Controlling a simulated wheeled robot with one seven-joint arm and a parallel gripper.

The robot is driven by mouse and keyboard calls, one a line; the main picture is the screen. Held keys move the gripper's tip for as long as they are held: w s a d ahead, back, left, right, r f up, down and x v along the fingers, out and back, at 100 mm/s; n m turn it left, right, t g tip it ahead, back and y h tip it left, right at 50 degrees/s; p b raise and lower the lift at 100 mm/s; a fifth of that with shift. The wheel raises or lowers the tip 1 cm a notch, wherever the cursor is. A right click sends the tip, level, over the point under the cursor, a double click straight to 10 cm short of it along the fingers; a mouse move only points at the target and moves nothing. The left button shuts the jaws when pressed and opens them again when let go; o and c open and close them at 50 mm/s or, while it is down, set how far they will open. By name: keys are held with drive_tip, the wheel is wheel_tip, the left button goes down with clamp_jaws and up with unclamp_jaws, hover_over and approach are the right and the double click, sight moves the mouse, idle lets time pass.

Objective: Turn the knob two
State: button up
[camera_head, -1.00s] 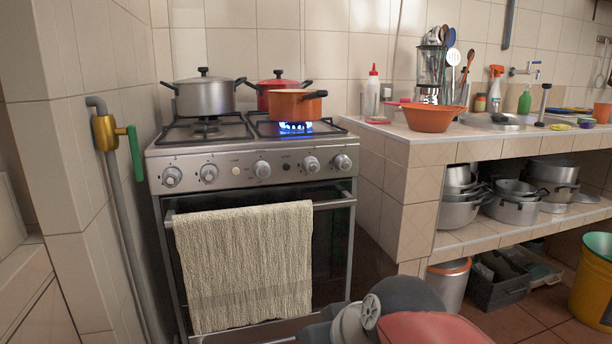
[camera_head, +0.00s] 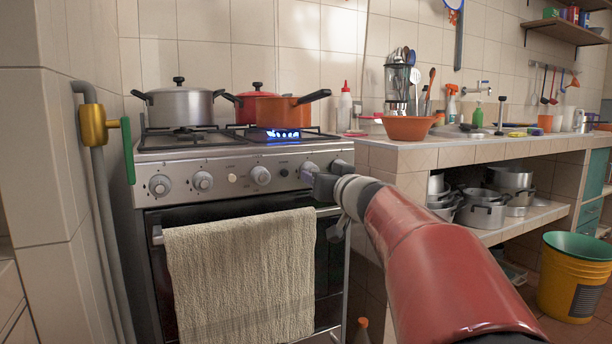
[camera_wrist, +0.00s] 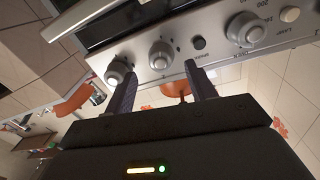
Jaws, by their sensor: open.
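The stove (camera_head: 145,170) has a row of round silver knobs along its front panel. From the left in the head view come the first knob (camera_head: 160,185), second knob (camera_head: 202,181), middle knob (camera_head: 260,175), second knob from the right (camera_head: 308,171) and rightmost knob (camera_head: 342,167). My gripper (camera_head: 314,180) is at the panel's right part. In the wrist view, upside down, my open gripper (camera_wrist: 160,70) has its fingers on either side of the second knob from the right (camera_wrist: 162,55). The rightmost knob (camera_wrist: 118,72) is beside the left finger. Contact cannot be told.
A blue flame (camera_head: 284,134) burns under the orange pan (camera_head: 284,115). A silver pot (camera_head: 180,108) and a red pot (camera_head: 245,105) stand on the stove. A towel (camera_head: 240,270) hangs on the oven handle below the knobs. The tiled counter (camera_head: 420,155) stands to the right.

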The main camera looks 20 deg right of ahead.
sight(310, 171)
drive_tip(key=shift+w+p, duration=0.4)
drive_tip(key=shift+w, duration=1.85)
drive_tip(key=shift+c, duration=0.5)
